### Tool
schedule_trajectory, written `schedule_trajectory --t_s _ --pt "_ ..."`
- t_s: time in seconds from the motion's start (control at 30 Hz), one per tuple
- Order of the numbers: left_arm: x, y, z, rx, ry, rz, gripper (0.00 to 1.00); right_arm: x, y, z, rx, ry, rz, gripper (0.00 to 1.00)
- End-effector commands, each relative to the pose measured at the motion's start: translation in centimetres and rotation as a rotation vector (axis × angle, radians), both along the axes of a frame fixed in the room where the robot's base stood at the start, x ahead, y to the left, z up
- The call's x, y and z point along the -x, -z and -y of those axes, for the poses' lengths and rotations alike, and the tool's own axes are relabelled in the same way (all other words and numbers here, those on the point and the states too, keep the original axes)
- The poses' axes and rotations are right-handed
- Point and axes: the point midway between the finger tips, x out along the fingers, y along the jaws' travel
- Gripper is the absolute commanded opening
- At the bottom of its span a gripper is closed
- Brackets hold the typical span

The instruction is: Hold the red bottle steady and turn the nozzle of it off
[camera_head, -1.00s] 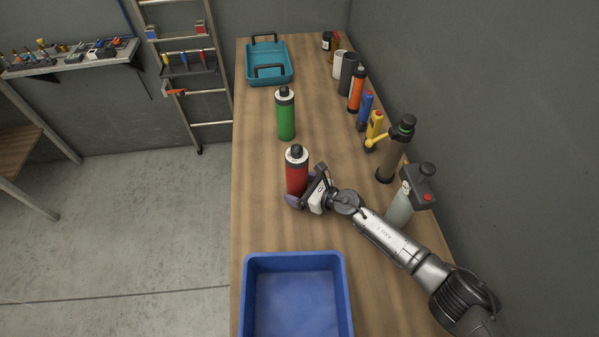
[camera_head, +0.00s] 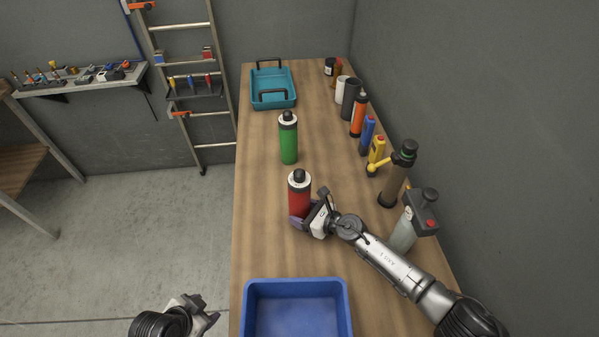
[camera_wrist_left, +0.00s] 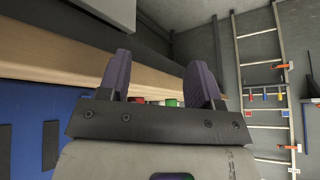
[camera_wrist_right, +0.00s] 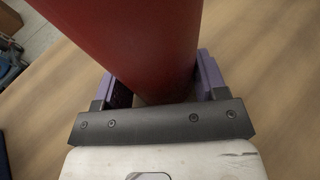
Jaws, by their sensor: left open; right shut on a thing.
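The red bottle (camera_head: 299,196) stands upright on the wooden bench, with a white collar and a black nozzle (camera_head: 299,175) on top. My right gripper (camera_head: 301,220) is shut on its lower part. In the right wrist view the red bottle (camera_wrist_right: 135,40) stands between the two purple fingers (camera_wrist_right: 160,85). My left gripper (camera_head: 207,310) is low at the left, off the bench's left edge and apart from the bottle. In the left wrist view its fingers (camera_wrist_left: 160,85) are spread with nothing between them.
A green bottle (camera_head: 288,140) stands behind the red one. A blue bin (camera_head: 297,285) sits in front, and a teal tray (camera_head: 273,103) at the back. Along the right are a brown bottle (camera_head: 395,178), a grey spray bottle (camera_head: 404,232) and several smaller containers. The bench's left strip is clear.

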Motion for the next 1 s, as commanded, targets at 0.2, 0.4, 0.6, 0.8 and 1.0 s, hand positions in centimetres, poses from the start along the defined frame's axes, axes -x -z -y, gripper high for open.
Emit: schedule_trajectory --t_s 0.2,0.4,0.6,0.8,1.0 --pt "-9.1 -4.2 4.9 0.249 0.239 0.199 0.58 0.0 0.1 0.0 0.001 0.000 -0.001 0.52" --pt "-15.0 -10.2 9.7 0.522 0.378 0.374 0.58 0.0 0.1 0.0 0.001 0.001 0.000 0.52" --pt "-18.9 -15.7 12.2 0.726 0.443 0.504 0.58 0.0 0.0 0.0 0.001 0.000 -0.001 0.52" --pt "-20.9 -19.3 13.3 0.843 0.465 0.578 0.58 0.0 0.0 0.0 0.000 0.000 0.000 0.52" --pt "-21.9 -20.5 14.2 0.887 0.468 0.602 0.58 0.0 0.0 0.0 0.000 0.000 0.000 0.52"
